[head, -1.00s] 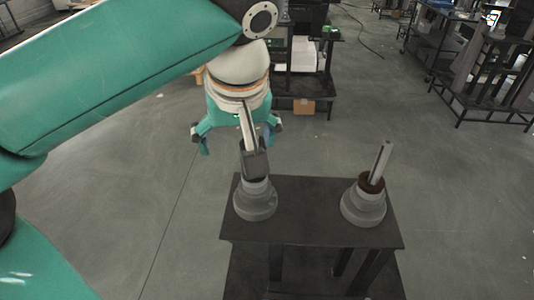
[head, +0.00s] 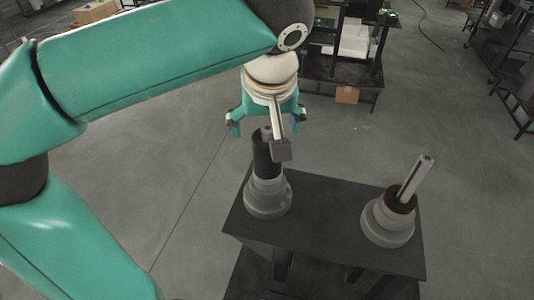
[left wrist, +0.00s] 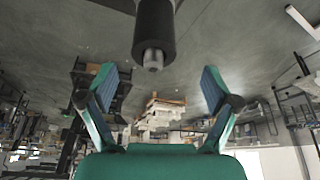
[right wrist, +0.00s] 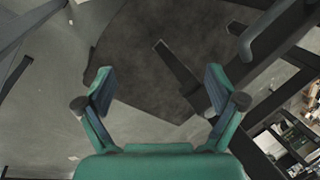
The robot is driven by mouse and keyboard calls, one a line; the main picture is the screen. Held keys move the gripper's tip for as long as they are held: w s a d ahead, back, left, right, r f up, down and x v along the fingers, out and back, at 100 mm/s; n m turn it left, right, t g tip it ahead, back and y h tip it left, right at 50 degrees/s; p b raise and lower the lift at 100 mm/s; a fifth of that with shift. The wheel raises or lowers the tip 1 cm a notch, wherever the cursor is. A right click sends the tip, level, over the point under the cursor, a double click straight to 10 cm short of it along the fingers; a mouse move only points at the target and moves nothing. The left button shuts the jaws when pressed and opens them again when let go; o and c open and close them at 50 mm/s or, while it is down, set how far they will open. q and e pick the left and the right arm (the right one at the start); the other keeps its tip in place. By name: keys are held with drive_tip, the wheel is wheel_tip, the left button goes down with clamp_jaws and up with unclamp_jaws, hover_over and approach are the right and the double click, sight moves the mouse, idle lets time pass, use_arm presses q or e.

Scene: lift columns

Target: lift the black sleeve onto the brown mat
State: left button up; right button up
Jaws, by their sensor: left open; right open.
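The black sleeve (head: 266,158) stands upright around a post on the left grey stand (head: 268,197). My left gripper (head: 266,120) is open, just above and behind the sleeve in the head view, with nothing between its fingers. In the left wrist view, the sleeve (left wrist: 154,30) and its grey post tip (left wrist: 153,59) show at the top, above the gap between the open fingers (left wrist: 158,85). A brown ring (head: 399,199) lies around the post of the right stand; I cannot tell if this is the brown mat. My right gripper (right wrist: 158,75) is open and empty.
Both stands rest on a dark table (head: 325,227); the right stand (head: 387,224) has a bare grey post (head: 416,178). Between them the tabletop is clear. A shelf with boxes (head: 345,65) stands at the back. The right wrist view shows a dark surface (right wrist: 150,50) and frame bars.

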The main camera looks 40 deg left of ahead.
use_arm(q)
drive_tip(key=x, duration=0.2)
drive_tip(key=shift+a+f, duration=0.15)
drive_tip(key=shift+f, duration=0.2)
drive_tip(key=shift+w+a+f, duration=0.15)
drive_tip(key=shift+w+f, duration=0.15)
drive_tip(key=shift+f, duration=0.2)
drive_tip(key=x, duration=0.4)
drive_tip(key=shift+w+a, duration=0.1)
drive_tip(key=shift+w, duration=0.25)
drive_tip(key=c, duration=1.4)
drive_tip(key=shift+o, duration=0.2)
drive_tip(key=shift+r, duration=0.15)
wheel_tip(320, 180, up, 20)
drive_tip(key=p, duration=0.4)
hover_over(267, 140)
drive_tip(key=shift+w+a+r, duration=0.1)
drive_tip(key=shift+w+a, duration=0.3)
drive_tip(key=shift+w, duration=0.05)
